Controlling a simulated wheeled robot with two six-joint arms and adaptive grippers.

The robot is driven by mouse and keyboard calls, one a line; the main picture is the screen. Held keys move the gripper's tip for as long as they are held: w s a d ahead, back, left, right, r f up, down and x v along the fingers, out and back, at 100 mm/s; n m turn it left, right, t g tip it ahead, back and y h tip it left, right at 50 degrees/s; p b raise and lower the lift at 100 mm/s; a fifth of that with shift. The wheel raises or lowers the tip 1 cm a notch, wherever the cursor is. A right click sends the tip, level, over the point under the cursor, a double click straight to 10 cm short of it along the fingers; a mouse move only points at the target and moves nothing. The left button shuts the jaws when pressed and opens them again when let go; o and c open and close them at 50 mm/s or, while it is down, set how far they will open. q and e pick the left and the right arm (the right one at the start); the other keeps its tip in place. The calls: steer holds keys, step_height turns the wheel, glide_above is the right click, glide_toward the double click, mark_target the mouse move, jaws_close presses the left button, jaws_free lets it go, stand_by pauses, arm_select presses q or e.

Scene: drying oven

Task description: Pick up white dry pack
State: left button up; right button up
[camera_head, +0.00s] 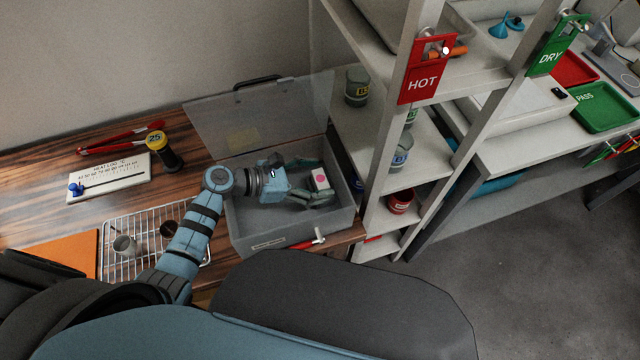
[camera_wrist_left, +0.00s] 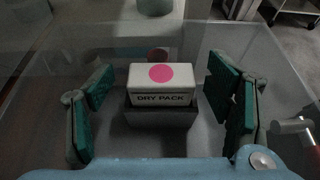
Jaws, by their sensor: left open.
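The white dry pack (camera_wrist_left: 161,82), a small box with a pink dot and the words DRY PACK, is in the middle of the left wrist view. In the head view the dry pack (camera_head: 320,179) is inside a grey open bin (camera_head: 285,240) with a see-through raised lid. My left gripper (camera_head: 318,190) reaches into the bin and is open. In the left wrist view its green-padded fingers (camera_wrist_left: 162,92) stand apart on both sides of the pack, with gaps visible. My right gripper is not in view.
A shelf rack (camera_head: 385,150) with jars stands right of the bin. A red-handled latch (camera_head: 310,241) is on the bin's front.

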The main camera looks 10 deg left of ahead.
arm_select(q)
steer(key=shift+w+d+f, duration=0.15)
steer(key=shift+d, duration=0.25)
steer(key=shift+a, duration=0.1)
steer(key=c, duration=1.3)
